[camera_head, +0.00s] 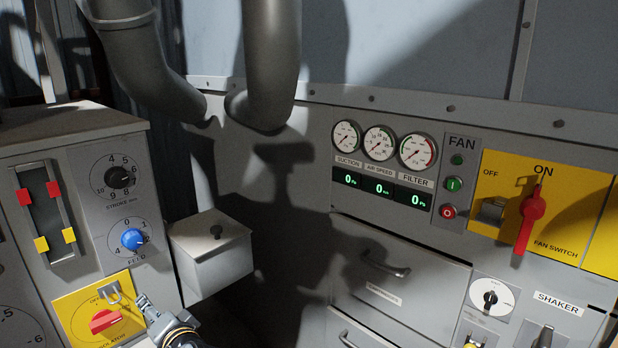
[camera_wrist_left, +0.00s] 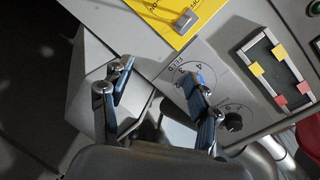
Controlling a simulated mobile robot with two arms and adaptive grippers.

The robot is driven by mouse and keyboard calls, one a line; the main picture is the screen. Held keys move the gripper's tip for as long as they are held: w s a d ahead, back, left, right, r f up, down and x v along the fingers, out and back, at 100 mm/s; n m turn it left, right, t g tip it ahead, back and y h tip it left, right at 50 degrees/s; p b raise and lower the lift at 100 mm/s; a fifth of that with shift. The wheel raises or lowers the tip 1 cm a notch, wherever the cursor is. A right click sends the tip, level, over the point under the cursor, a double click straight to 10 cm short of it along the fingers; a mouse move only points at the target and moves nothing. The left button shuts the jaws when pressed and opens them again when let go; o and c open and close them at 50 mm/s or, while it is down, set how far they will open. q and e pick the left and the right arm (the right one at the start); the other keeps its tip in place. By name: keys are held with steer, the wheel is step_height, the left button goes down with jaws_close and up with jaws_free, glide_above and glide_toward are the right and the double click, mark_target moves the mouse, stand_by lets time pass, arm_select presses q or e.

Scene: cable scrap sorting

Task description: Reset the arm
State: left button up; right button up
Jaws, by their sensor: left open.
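My left gripper (camera_head: 165,322) shows only in part at the bottom left of the head view, in front of the lower left cabinet, beside the red isolator switch (camera_head: 105,321). In the left wrist view my left gripper (camera_wrist_left: 160,82) has its fingers spread wide, with nothing between them. One finger overlaps the FEED dial in that picture, and the blue knob (camera_head: 132,239) of this dial is clear in the head view. Whether a finger touches the panel cannot be told. My right gripper is in neither view.
A grey lidded box (camera_head: 212,256) juts out between the left cabinet and the main panel. Drawers with handles (camera_head: 385,264) and a red fan switch lever (camera_head: 530,218) are on the right. Thick grey pipes (camera_head: 270,65) come down at the back.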

arm_select(q)
steer(key=s+d+f+n+g+h, duration=0.1)
steer(key=s+d+f+h, duration=0.15)
steer(key=s+f, duration=0.45)
steer(key=s+d+f+n+g+h, duration=0.1)
steer(key=s+f+g+h, duration=0.15)
steer(key=s+f, duration=0.45)
steer(key=s+d+f+g+h, duration=0.25)
steer(key=s+d, duration=0.25)
steer(key=s, duration=0.4)
steer(key=s+d+f+g+h, duration=0.1)
steer(key=s+d+f+h, duration=0.1)
steer(key=s+d+h, duration=0.45)
step_height(320, 180, down, 24)
steer(key=s+a+g+y, duration=0.1)
steer(key=s+a+y, duration=0.1)
steer(key=y, duration=0.1)
steer(key=s+a+f+g, duration=0.1)
steer(key=s+a+f, duration=0.2)
steer(key=s+f, duration=1.4)
steer(key=shift+s+f, duration=0.4)
steer(key=shift+f, duration=0.3)
